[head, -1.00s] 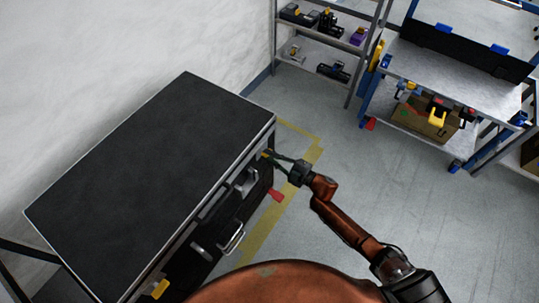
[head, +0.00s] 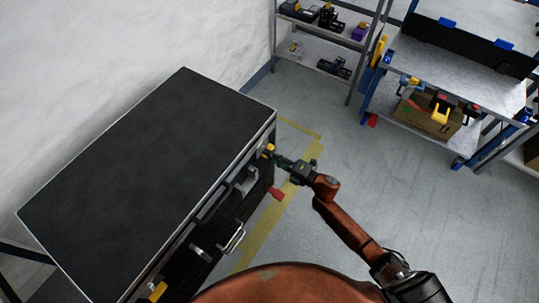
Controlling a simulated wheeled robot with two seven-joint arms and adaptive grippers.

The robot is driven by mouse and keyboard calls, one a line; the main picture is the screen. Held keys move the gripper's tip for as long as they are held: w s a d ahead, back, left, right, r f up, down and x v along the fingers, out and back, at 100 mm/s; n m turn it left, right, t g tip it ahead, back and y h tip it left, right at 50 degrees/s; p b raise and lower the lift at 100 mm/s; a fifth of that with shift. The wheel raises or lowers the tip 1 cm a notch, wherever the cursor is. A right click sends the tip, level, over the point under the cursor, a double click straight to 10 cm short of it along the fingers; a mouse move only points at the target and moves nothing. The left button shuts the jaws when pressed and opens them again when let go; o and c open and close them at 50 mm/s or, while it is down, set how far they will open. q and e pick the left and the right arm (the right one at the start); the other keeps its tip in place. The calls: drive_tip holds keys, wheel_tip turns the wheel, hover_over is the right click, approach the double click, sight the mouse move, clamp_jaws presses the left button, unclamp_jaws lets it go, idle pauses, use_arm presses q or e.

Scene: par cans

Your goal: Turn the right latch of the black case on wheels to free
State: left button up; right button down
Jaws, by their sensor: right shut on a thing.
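The black case (head: 150,175) with a metal-edged lid stands at the left. Its right latch (head: 269,149), a small yellow piece, is near the far right corner of the front side. My right gripper (head: 274,157) is at this latch with its fingers closed on it; the fingers cover part of the latch, so its exact angle is hard to tell. A second yellow latch (head: 158,290) shows at the near end of the same side. My left gripper is not in view.
A red piece (head: 277,195) sticks out low beside the case. Metal handles (head: 233,239) project from its front. A grey shelf (head: 318,55) and a blue-legged workbench (head: 455,80) stand at the back. Floor at the right is clear.

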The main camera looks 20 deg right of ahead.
idle(0.3)
drive_tip(key=c, duration=2)
unclamp_jaws()
drive_tip(key=shift+o, duration=0.2)
drive_tip(key=v, duration=1.2)
drive_tip(key=shift+d, duration=0.1)
